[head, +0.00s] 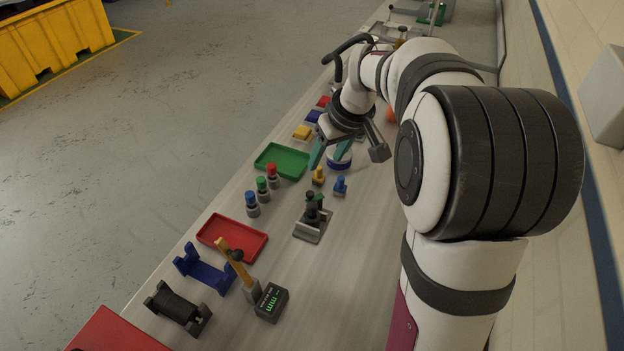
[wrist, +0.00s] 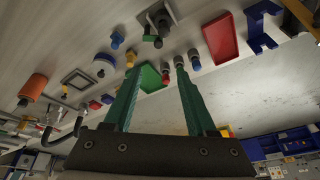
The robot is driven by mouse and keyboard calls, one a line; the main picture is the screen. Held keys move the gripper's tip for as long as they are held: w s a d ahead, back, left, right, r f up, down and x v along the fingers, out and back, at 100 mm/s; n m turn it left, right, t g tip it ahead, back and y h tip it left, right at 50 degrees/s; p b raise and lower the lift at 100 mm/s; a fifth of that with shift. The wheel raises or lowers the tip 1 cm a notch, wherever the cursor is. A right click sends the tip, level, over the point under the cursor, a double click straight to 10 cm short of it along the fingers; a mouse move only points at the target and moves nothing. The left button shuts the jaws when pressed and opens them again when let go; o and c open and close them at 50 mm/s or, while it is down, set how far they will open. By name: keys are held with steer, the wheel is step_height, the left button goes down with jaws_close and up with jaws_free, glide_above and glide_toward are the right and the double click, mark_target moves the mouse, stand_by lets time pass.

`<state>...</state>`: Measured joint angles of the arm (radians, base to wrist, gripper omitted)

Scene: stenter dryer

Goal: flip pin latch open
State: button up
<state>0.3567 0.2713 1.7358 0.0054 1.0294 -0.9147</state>
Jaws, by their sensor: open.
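No part is clearly marked as the pin latch. A small fixture (head: 311,224) with a grey base plate, a dark upright post and a green part stands mid-bench and may be it; I cannot tell its latch position. It also shows at the top of the wrist view (wrist: 163,20). My gripper (head: 330,154) is beyond this fixture, pointing down above the bench, with its teal fingers apart and nothing visible between them. In the wrist view the open fingers (wrist: 159,70) frame part of the green tray (wrist: 150,79), which appears farther off.
Near the gripper stand a yellow knob (head: 318,176), a blue knob (head: 340,186) and a round blue-and-white part (head: 339,160). Red, green and blue pegs (head: 262,188) line the left. A red tray (head: 232,238), a blue bracket (head: 205,274) and a digital gauge (head: 271,301) lie nearer.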

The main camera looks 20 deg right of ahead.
mark_target(311, 194)
steer(key=shift+n, duration=0.8)
steer(key=x, duration=1.5)
steer(key=shift+s+d+f, duration=0.1)
steer(key=shift+d+f, duration=0.15)
steer(key=shift+f, duration=0.15)
jaws_close()
